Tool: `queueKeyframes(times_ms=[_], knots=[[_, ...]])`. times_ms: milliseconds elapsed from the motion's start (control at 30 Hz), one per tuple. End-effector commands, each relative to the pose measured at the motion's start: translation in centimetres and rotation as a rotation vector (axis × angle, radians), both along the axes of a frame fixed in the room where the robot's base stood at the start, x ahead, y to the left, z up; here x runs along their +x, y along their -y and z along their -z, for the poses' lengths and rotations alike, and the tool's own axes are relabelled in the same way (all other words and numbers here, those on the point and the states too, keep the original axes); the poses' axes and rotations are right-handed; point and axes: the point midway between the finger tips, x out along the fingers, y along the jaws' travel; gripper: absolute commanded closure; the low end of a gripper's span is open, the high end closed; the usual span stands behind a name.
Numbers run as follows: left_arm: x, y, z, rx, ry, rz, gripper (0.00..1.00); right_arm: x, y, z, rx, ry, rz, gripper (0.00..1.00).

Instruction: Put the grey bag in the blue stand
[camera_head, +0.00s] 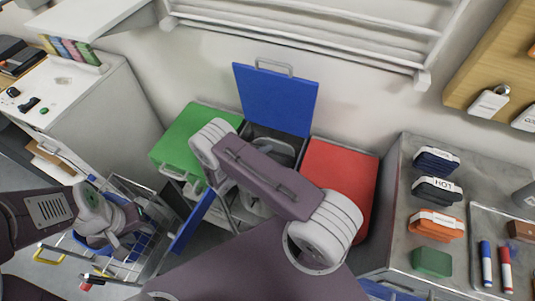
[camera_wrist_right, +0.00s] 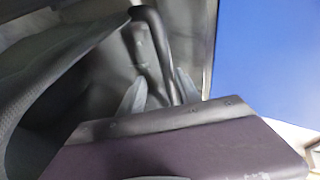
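The blue stand stands in the middle of the head view with its blue lid (camera_head: 275,97) raised and a blue front panel (camera_head: 195,220) swung out. My right arm reaches over it and hides much of its inside and my right gripper. In the right wrist view, my right gripper (camera_wrist_right: 158,88) has its fingers apart, with a dark handle-like loop (camera_wrist_right: 148,45) running between or just beyond them. A dark grey form (camera_wrist_right: 60,65) fills the left; I cannot tell surely whether it is the grey bag. My left gripper (camera_head: 128,222) is low over the wire cart; its fingers are unclear.
A green stand (camera_head: 196,135) and a red stand (camera_head: 338,180) flank the blue one. A wire cart (camera_head: 115,262) stands at the lower left. A grey counter (camera_head: 395,225) with folded packs and markers is at the right. A white rack (camera_head: 300,40) hangs on the wall behind.

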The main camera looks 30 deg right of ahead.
Motion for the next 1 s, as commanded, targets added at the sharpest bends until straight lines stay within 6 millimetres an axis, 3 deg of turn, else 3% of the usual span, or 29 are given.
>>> queueKeyframes(times_ms=[200,367,833,933,1000], knots=[[0.0,0.0,0.3,0.000,0.000,0.000,0.64,-1.6,-4.4,-2.1,0.001,0.006,-0.008,0.60],[0.0,0.0,0.3,0.000,0.000,0.000,0.64,-2.5,-6.3,-3.1,0.000,0.006,-0.005,0.60],[0.0,0.0,0.3,0.000,0.000,0.000,0.64,-2.7,-6.2,-3.5,0.002,0.009,0.016,0.60],[0.0,0.0,0.1,0.000,0.000,0.000,0.64,-0.5,-5.2,-6.6,0.052,0.090,0.081,0.60],[0.0,0.0,0.0,0.000,0.000,0.000,0.64,0.9,-3.6,-10.5,0.096,0.170,0.155,0.60]])
